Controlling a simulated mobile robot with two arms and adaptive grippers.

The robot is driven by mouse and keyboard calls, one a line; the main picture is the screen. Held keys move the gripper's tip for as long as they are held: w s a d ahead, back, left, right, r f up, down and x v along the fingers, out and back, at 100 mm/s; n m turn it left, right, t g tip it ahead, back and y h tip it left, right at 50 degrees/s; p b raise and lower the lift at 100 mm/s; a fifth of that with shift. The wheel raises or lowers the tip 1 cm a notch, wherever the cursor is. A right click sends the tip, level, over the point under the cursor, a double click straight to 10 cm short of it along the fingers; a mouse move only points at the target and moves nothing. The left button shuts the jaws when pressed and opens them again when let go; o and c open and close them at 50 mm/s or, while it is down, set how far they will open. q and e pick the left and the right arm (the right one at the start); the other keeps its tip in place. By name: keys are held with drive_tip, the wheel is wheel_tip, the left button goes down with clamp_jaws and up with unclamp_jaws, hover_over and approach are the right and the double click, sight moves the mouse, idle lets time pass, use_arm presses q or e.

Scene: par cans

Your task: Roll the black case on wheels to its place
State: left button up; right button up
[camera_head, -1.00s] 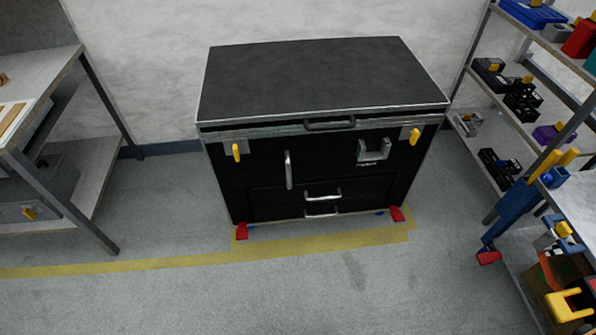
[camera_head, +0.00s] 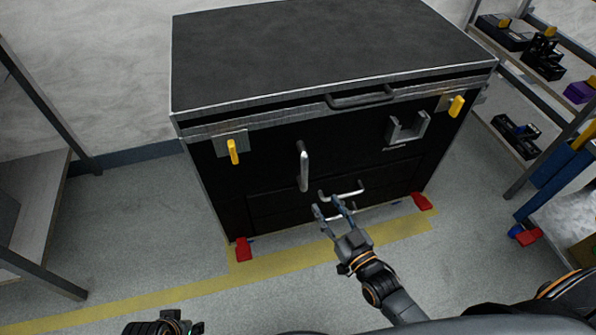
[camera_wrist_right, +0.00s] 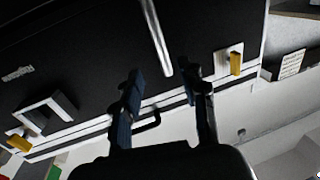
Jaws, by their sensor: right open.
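The black case (camera_head: 330,50) stands upright against the pale wall, with a dark top and metal edging. Its front has a black top handle (camera_head: 362,97), a silver vertical handle (camera_head: 304,166), yellow latches (camera_head: 233,151) and silver drawer handles. Red pedals (camera_head: 243,249) show at its bottom corners; the wheels are mostly hidden. My right gripper (camera_head: 333,209) is open and empty before the case's lower front. In the right wrist view its fingers (camera_wrist_right: 165,100) are apart, with the black handle (camera_wrist_right: 148,122) seen between them, beyond. A part of my left arm's end shows at the bottom left; its fingers are unclear.
Yellow floor tape (camera_head: 300,258) runs along the case's front. Grey floor (camera_head: 130,220) is clear between the left rack and the case.

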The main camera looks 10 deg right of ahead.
sight(306, 176)
use_arm(q)
drive_tip(key=b+v, duration=0.2)
drive_tip(key=v, duration=0.6)
drive_tip(key=shift+w+r+t, duration=0.2)
drive_tip(key=shift+t, duration=0.1)
use_arm(e)
drive_tip(key=x, duration=1.3)
drive_tip(key=shift+f, duration=0.1)
use_arm(q)
drive_tip(key=shift+a, duration=0.1)
use_arm(e)
clamp_jaws()
